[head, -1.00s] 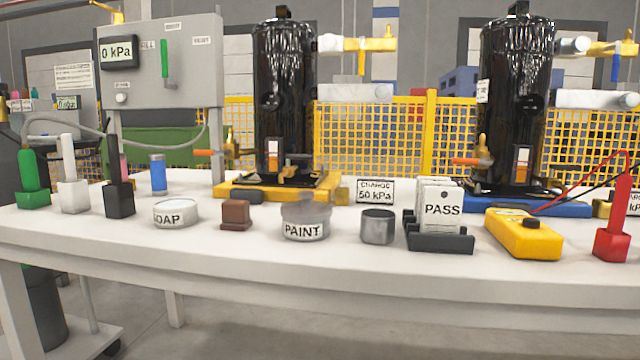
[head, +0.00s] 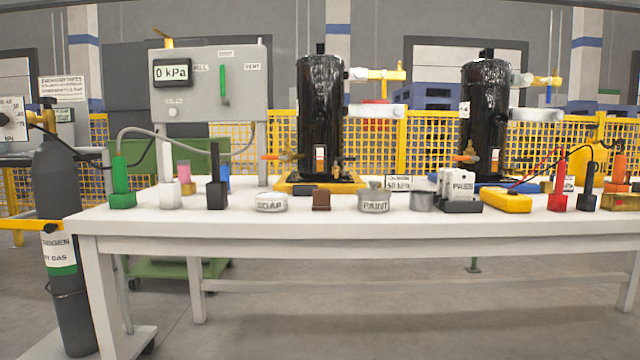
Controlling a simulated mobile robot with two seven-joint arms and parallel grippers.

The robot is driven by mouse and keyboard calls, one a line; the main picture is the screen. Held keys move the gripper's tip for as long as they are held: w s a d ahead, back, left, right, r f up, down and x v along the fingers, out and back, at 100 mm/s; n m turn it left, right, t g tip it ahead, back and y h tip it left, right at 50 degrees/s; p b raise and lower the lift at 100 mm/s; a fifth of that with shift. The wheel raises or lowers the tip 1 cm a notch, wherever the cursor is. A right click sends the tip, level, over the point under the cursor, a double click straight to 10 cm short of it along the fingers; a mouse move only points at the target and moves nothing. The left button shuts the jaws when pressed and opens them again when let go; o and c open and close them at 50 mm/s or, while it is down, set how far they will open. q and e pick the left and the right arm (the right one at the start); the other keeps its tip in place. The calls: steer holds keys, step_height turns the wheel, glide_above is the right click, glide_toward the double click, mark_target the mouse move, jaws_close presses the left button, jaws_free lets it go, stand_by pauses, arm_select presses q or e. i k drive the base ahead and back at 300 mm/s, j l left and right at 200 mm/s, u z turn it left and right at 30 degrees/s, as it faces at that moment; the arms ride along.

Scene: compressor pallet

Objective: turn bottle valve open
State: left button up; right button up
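A dark grey gas bottle (head: 72,220) stands upright at the left, left of the table. Its label is partly readable as nitrogen gas, with a green band below. The bottle valve (head: 48,108) sits on its top, with a dark knob and brass-coloured body. A regulator gauge (head: 14,118) marked in kPa is beside it at the left picture edge. I cannot tell from here whether the valve is open. Neither of my grippers shows in the head view.
A white table (head: 330,228) fills the middle and right, holding soap and paint tins, markers and a yellow meter (head: 506,201). A grey panel (head: 209,83) reads 0 kPa. Two black compressors (head: 321,110) stand at the back. The bottle's trolley (head: 130,342) is on the floor. The front floor is clear.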

mark_target(47, 102)
steer(key=u, duration=1.3)
